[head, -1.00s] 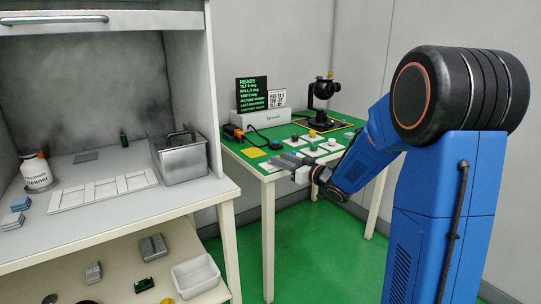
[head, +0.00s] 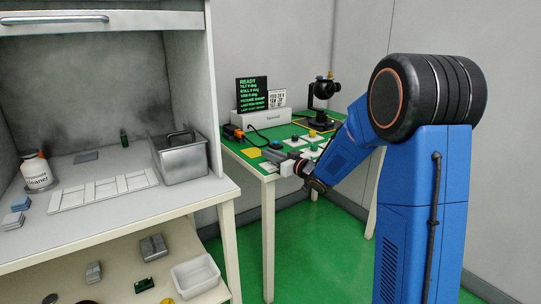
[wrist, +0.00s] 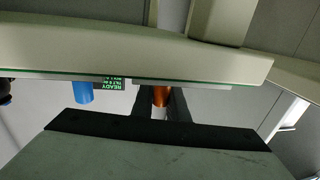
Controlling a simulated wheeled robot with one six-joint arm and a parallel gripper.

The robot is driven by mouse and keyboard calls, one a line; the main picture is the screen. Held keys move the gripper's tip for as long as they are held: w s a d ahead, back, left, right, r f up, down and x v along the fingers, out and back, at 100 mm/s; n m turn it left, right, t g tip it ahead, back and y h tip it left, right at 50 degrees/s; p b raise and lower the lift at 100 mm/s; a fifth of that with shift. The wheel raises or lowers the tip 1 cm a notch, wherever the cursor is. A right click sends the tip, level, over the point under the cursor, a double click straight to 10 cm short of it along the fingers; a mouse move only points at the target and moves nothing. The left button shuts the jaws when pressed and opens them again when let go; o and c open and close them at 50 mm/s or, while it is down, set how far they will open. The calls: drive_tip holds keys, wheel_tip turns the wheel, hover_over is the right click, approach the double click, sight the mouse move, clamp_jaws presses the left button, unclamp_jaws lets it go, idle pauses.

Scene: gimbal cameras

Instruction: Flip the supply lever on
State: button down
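In the head view, an orange and black fitting (head: 236,132) sits at the left back of the green-topped table (head: 257,168); I cannot tell for certain that it is the supply lever. My gripper (head: 270,155) is over the near left part of the table, in front of the fitting and apart from it. In the wrist view, an orange upright piece (wrist: 160,96) shows in the gap between the two dark fingers of my gripper (wrist: 161,104). The fingers are open, with nothing held. A blue cylinder (wrist: 83,92) shows to the left of them.
A black screen (head: 252,92) with green READY text stands behind a white box (head: 262,118). A black gimbal camera (head: 323,90) stands at the table's back. Several small knobs on white plates lie near my gripper. A grey workbench (head: 120,200) with a metal bin (head: 182,160) is at left.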

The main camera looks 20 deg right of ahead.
drive_tip(key=shift+d+n+y, duration=0.1)
drive_tip(key=shift+n+y, duration=0.2)
drive_tip(key=shift+y, duration=0.1)
drive_tip(key=shift+n+g+y, duration=0.6)
drive_tip(key=shift+g+y, duration=0.1)
drive_tip(key=shift+y, duration=0.1)
drive_tip(key=c, duration=1.7)
unclamp_jaws()
drive_tip(key=shift+c, duration=0.2)
drive_tip(key=v, duration=1.7)
